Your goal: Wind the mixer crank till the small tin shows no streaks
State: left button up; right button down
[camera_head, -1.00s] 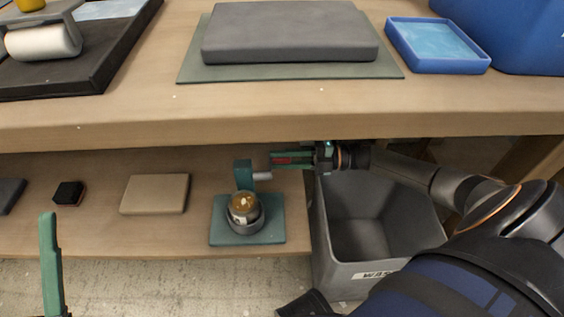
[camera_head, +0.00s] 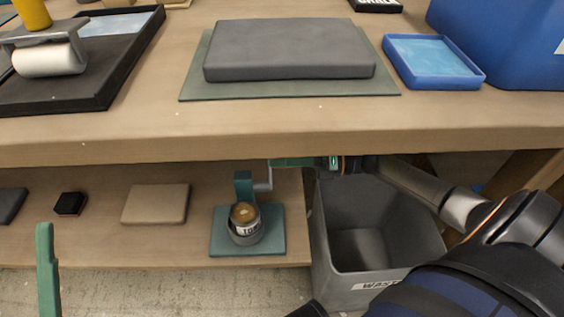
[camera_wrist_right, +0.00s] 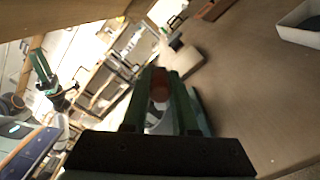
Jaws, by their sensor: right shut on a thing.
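The mixer stands on the lower shelf, with a teal base (camera_head: 222,244), an upright teal post and a grey crank arm (camera_head: 264,180) at its right. A small labelled tin (camera_head: 244,228) sits upright in its holder. The tin's top is brown with a paler patch; fine streaks are too small to judge. My right gripper (camera_head: 280,162) is at the crank, partly hidden under the worktop edge. In the right wrist view its green fingers are shut on the red-brown crank knob (camera_wrist_right: 160,86). One green finger of my left gripper (camera_head: 46,268) shows at lower left, apart from everything.
A grey waste bin (camera_head: 330,255) stands right of the mixer, below my right arm. The worktop edge (camera_head: 200,135) overhangs the lower shelf. A tan block (camera_head: 156,204) and a small black block (camera_head: 69,203) lie left of the mixer, with bare shelf between.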

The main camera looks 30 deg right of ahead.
jog(key=shift+s+a+r+n+b, duration=0.2)
jog(key=shift+s+a+n, duration=0.45)
jog(key=shift+n, duration=1.6)
jog(key=shift+s+a+r+n+b, duration=0.25)
jog(key=shift+s+n, duration=0.75)
jog(key=shift+n, duration=1.2)
jog(key=shift+s+a+n+b, duration=0.1)
jog(key=shift+s+a+n, duration=0.6)
jog(key=shift+n, duration=1.55)
jog(key=shift+s+d, duration=0.1)
jog(key=shift+d, duration=0.05)
jog(key=c, duration=0.7)
grip_release()
jog(key=p+v, duration=0.2)
jog(key=v, duration=1)
jog(key=shift+s+d, duration=0.15)
jog(key=shift+d, duration=0.05)
